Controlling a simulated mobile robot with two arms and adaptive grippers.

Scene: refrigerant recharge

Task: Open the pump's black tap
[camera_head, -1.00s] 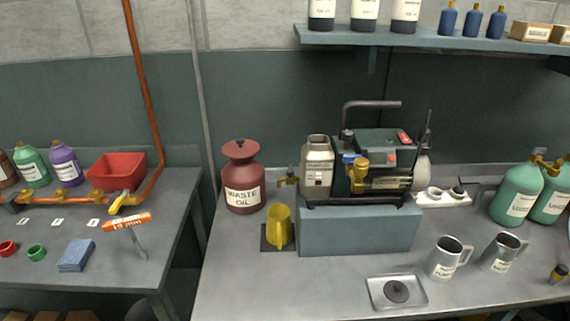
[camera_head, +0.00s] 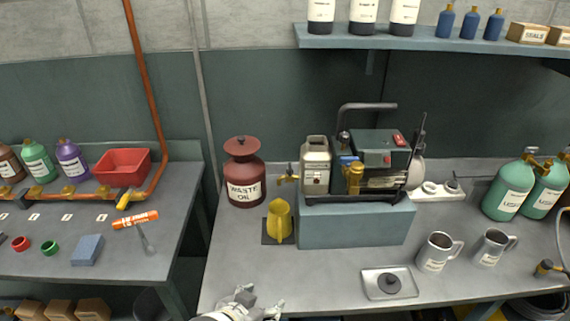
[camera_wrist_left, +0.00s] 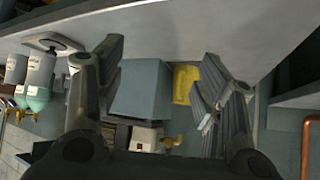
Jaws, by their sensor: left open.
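The pump (camera_head: 378,150), dark green with a black handle, stands on a blue-grey block (camera_head: 355,227) on the right bench. A cream container (camera_head: 315,168) is at its left end, with a small brass tap (camera_head: 286,179) sticking out to the left. The tap's handle is too small to make out as black. The tap also shows in the left wrist view (camera_wrist_left: 172,141), below the block. My left gripper (camera_head: 260,300) is open and empty at the bench's front edge, well short of the pump. Its two fingers spread wide in the left wrist view. My right gripper is not in view.
A yellow jug (camera_head: 279,220) stands on a dark mat below the tap. A red waste oil can (camera_head: 244,175) is left of it. Bench between jug and scale is clear.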

